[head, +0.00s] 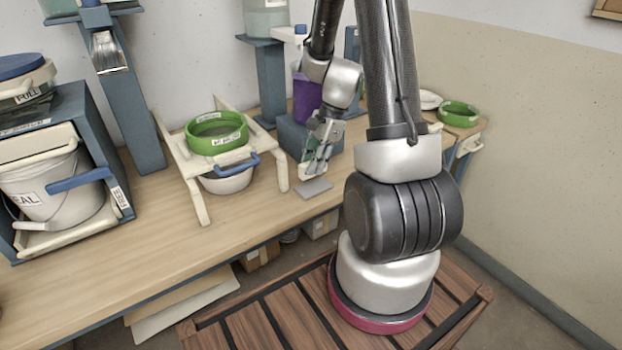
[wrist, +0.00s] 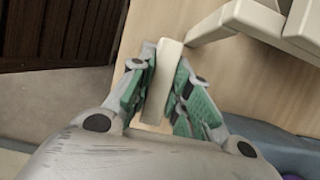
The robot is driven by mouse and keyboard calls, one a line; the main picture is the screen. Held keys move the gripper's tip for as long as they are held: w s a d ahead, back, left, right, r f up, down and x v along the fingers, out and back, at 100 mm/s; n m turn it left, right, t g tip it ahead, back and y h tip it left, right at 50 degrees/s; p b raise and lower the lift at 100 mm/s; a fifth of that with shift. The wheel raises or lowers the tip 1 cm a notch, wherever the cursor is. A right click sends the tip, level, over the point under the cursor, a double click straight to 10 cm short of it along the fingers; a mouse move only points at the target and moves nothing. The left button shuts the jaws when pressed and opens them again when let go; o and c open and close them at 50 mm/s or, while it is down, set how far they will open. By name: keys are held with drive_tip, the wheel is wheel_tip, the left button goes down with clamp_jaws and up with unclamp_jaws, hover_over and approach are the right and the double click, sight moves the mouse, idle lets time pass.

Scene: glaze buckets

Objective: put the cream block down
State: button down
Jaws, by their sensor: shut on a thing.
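The cream block (wrist: 168,62) is a long narrow bar in the wrist view, gripped between the green-padded fingers of my gripper (wrist: 164,84). My gripper shows in the head view (head: 316,164), pointing down over the front part of the bench, just above a flat grey plate (head: 314,188). In the head view the block is small and mostly covered by the fingers. I cannot tell whether its lower end touches anything.
A cream stand (head: 198,177) with a green sieve (head: 216,132) and a white bowl (head: 228,181) stands left of my gripper. A blue-grey block (head: 300,138) with a purple container (head: 306,98) is behind. The bench front (head: 150,240) is clear.

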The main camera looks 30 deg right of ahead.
drive_tip(key=shift+f, duration=2.15)
drive_tip(key=shift+f, duration=0.1)
drive_tip(key=c, duration=1.3)
unclamp_jaws()
drive_tip(key=v, duration=1.2)
drive_tip(key=shift+s+a+r+n+t+h, duration=0.75)
drive_tip(key=shift+s+a+r+n, duration=0.5)
drive_tip(key=shift+s+r+n, duration=1.65)
drive_tip(key=shift+s+a+r+n+t+h, duration=0.75)
drive_tip(key=shift+s+a+r+n, duration=0.5)
drive_tip(key=shift+s+r+n, duration=1.6)
drive_tip(key=shift+s+a+r+n+t+h, duration=0.75)
drive_tip(key=shift+s+a+r+n, duration=0.5)
drive_tip(key=shift+s+r+n, duration=1.65)
